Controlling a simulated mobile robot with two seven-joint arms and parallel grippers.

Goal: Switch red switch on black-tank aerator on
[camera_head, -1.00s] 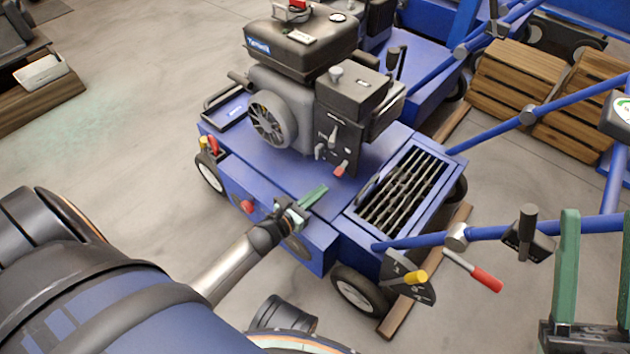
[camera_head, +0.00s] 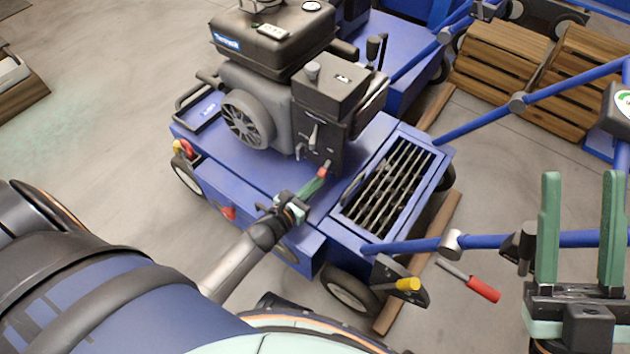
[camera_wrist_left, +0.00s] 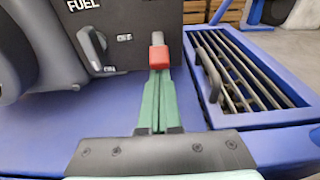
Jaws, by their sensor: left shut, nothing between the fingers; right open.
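The black-tank aerator's black tank (camera_head: 272,32) sits on top of the engine on the blue deck. The red switch (camera_head: 323,172) is low on the front of the engine's black panel (camera_head: 318,142). It also shows in the left wrist view (camera_wrist_left: 157,55), right of the fuel lever. My left gripper (camera_head: 312,189) is shut and empty, its green fingertips at the lower end of the red switch. In the left wrist view the fingertips (camera_wrist_left: 159,76) overlap its lower edge; contact is hard to tell. My right gripper (camera_head: 580,215) is open and empty at the right, away from the engine.
A slotted grate box (camera_head: 390,190) is right of the engine. Wooden crates (camera_head: 505,75) stand behind.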

